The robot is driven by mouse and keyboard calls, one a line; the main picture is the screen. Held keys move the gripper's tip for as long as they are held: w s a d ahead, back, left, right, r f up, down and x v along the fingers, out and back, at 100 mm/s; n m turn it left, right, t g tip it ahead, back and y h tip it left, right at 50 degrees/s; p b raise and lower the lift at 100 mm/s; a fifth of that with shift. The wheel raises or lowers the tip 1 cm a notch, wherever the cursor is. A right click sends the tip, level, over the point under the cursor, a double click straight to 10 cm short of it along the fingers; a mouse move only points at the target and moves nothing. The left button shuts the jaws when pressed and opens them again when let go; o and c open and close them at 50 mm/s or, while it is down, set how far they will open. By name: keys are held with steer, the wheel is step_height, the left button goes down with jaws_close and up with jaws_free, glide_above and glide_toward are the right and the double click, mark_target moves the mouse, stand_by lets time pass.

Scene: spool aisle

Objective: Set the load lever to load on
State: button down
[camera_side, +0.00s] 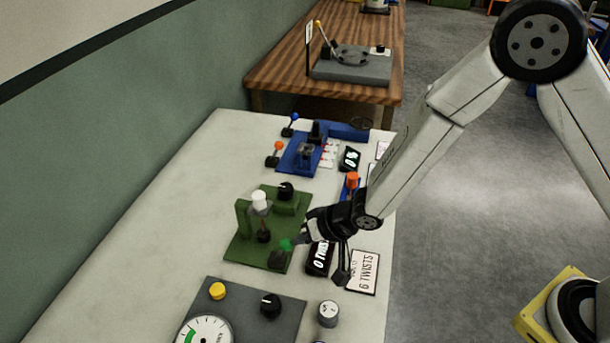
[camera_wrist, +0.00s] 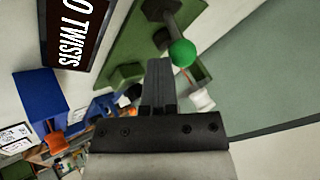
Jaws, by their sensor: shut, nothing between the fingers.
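A lever with a green ball knob (camera_side: 286,244) stands at the front edge of a green base plate (camera_side: 238,250). I cannot read a label that names it the load lever. In the wrist view the green ball (camera_wrist: 182,53) is just beyond and right of my fingertips, on a dark stem. My gripper (camera_side: 297,241) is shut and empty, with its tips right beside the ball. I cannot tell whether they touch it. The shut fingers also show in the wrist view (camera_wrist: 159,72).
A white-topped post (camera_side: 260,200) and black knob (camera_side: 286,190) stand on the green plate. A "0 TWISTS" display (camera_side: 320,258) and "6 TWISTS" card (camera_side: 363,272) lie to the right. An orange-knobbed lever (camera_side: 351,181) stands behind my wrist. A grey gauge panel (camera_side: 240,300) is in front.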

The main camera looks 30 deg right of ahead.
steer(key=shift+w+a+r, duration=0.55)
steer(key=shift+w+a, duration=0.35)
steer(key=shift+w+a+r, duration=0.4)
steer(key=shift+w+a, duration=0.35)
steer(key=shift+r, duration=0.2)
steer(key=shift+r, duration=0.55)
steer(key=shift+d+r, duration=0.1)
steer(key=shift+d, duration=0.05)
